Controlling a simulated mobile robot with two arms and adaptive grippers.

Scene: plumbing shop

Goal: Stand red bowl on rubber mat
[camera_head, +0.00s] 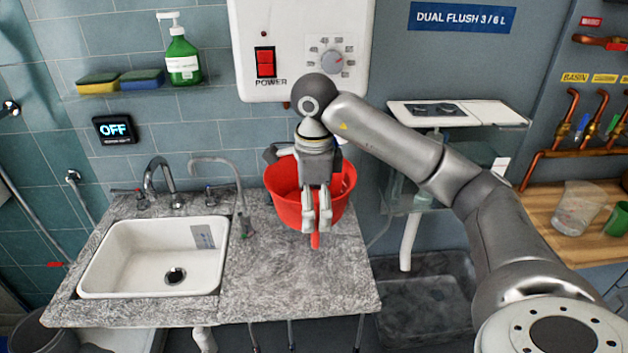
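The red bowl (284,190) is at the back right of the grey stone counter, upright and bucket-like. My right gripper (317,228) points down in front of it and hides part of its middle. Its fingers are close together at the bowl's front side, and a narrow red piece shows between and below the fingertips, seemingly part of the bowl. I cannot tell whether the bowl's base touches the counter. I cannot make out a rubber mat. My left gripper is out of view.
A white sink (115,255) with a tap (160,180) is on the counter's left (280,290); the right front is clear. A curved tap (240,200) stands beside the bowl. A dark trough (425,300) is lower right. A wooden bench (560,240) holds a clear container (577,208).

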